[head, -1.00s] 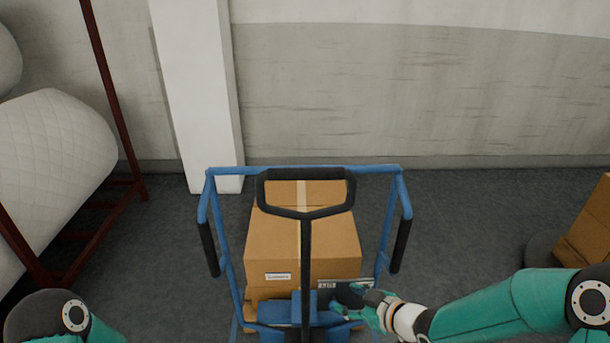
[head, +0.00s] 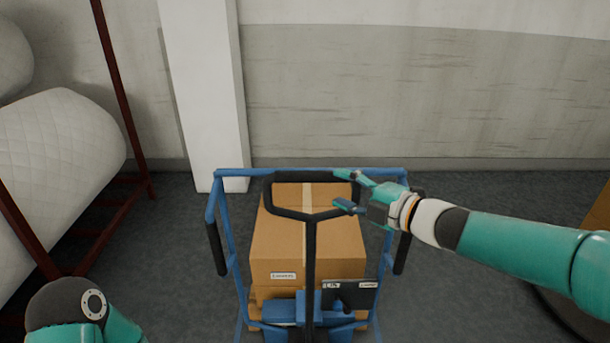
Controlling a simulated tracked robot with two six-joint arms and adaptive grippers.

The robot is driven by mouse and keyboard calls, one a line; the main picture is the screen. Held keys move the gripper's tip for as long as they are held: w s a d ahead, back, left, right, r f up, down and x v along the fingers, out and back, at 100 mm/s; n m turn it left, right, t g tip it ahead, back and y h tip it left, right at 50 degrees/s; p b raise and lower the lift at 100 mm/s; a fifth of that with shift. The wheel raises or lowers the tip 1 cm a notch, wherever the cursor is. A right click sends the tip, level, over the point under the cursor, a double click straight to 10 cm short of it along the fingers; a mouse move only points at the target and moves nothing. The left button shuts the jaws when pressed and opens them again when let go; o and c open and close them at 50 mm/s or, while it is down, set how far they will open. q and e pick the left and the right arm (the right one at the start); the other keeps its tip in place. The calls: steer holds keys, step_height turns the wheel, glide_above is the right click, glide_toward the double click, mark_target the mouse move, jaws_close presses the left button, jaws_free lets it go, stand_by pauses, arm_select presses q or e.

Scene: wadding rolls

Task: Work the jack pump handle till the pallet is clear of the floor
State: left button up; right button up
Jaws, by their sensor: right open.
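The black jack pump handle (head: 310,240) stands upright in the middle of the head view, with a loop grip at its top. My right gripper (head: 341,191) is open at the right side of that loop, one finger above and one below its upper right corner. I cannot tell whether the fingers touch it. Behind the handle, cardboard boxes (head: 340,235) are stacked on the load. The pallet under them is mostly hidden, so its height above the floor does not show. My left arm shows at the lower left; its gripper is out of view.
A blue tubular frame (head: 228,172) with black side grips surrounds the handle. A dark panel (head: 362,296) with labels sits low at its right. A dark red rack (head: 118,100) holds white quilted rolls (head: 60,140) at the left. A white pillar (head: 208,90) stands behind.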

mark_target(317, 180)
steer(key=p+x, duration=0.1)
steer(key=x, duration=0.8)
steer(key=shift+a+p, duration=0.15)
steer(key=shift+p, duration=0.25)
steer(key=shift+c, duration=0.4)
steer(key=shift+f, duration=0.1)
jaws_close()
